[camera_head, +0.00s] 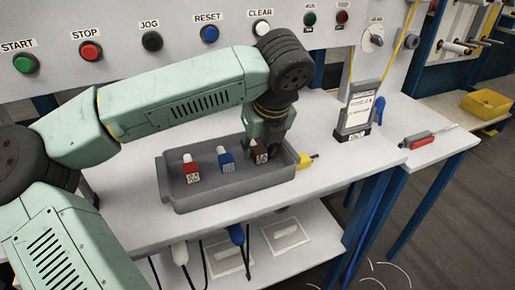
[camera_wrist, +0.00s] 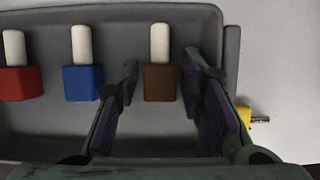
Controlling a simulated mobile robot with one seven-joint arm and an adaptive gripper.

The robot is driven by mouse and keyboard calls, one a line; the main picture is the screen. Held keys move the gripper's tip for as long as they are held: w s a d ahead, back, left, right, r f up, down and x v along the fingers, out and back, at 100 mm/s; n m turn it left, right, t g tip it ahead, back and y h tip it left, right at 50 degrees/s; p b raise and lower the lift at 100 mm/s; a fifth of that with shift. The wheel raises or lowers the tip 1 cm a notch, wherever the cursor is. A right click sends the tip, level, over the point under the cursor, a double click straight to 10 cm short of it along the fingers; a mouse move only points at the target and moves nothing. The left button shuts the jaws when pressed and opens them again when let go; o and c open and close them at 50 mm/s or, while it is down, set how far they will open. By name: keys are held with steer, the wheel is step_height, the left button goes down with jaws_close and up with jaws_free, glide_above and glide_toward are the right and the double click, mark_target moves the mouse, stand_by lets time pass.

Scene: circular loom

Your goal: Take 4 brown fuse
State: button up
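A brown fuse (camera_head: 262,153) with a white pin stands at the right end of a grey tray (camera_head: 215,199). In the wrist view the brown fuse (camera_wrist: 160,83) sits between the two fingers of my gripper (camera_wrist: 162,92), with a visible gap on each side. My gripper (camera_head: 265,143) is over the right part of the tray in the head view, and its fingers are apart. A blue fuse (camera_head: 227,162) and a red fuse (camera_head: 192,172) stand to the left in the same tray. They also show in the wrist view, blue (camera_wrist: 83,82) and red (camera_wrist: 20,82).
A yellow-handled tool (camera_head: 306,160) lies just right of the tray. A panel with several buttons (camera_head: 90,52) rises behind. A labelled grey device (camera_head: 358,112) and a red-handled screwdriver (camera_head: 418,140) are to the right. The table's front right is clear.

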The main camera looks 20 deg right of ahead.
mark_target(257, 146)
steer(key=shift+c, duration=0.6)
jaws_close()
steer(key=shift+r, duration=0.15)
steer(key=shift+r, duration=0.25)
steer(key=b+v, duration=0.1)
steer(key=v, duration=0.1)
steer(key=shift+r+b, duration=0.35)
steer(key=s+r+b, duration=0.1)
steer(key=s+b, duration=0.2)
steer(key=s, duration=1.2)
steer(key=shift+d+r, duration=0.3)
steer(key=shift+s, duration=0.15)
